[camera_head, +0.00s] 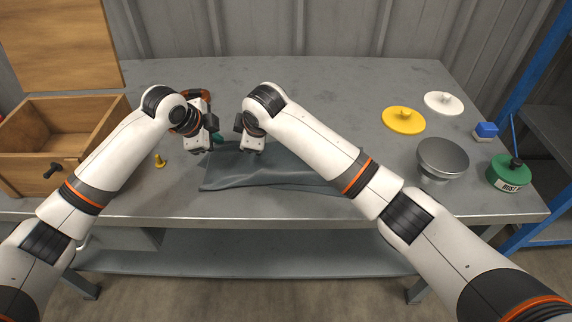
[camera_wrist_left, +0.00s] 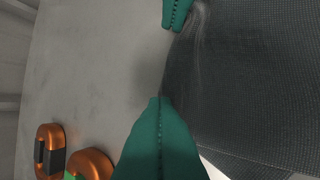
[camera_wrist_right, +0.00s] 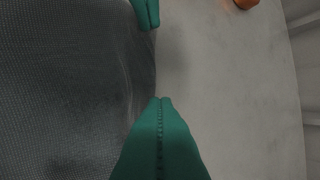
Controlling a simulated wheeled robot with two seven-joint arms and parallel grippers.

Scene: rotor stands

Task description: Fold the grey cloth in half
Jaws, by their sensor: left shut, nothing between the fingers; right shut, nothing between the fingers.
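The grey cloth (camera_head: 235,177) lies on the table near its front edge, with slight wrinkles; my right arm hides part of it. My left gripper (camera_head: 216,138) is shut and empty at the cloth's far left edge. In the left wrist view its green fingers (camera_wrist_left: 160,104) are pressed together beside the cloth (camera_wrist_left: 245,90). My right gripper (camera_head: 250,149) is close by, over the cloth's far edge. In the right wrist view its fingers (camera_wrist_right: 162,103) are also shut and empty beside the cloth edge (camera_wrist_right: 75,90). Whether the fingertips touch the cloth I cannot tell.
An open wooden box (camera_head: 90,145) stands at the left, with a yellow peg (camera_head: 159,161) near it. An orange-and-dark object (camera_head: 197,93) lies behind my left gripper. At right are yellow (camera_head: 404,121) and white discs (camera_head: 444,103), a bowl (camera_head: 443,157), blue block (camera_head: 486,131) and green can (camera_head: 508,174).

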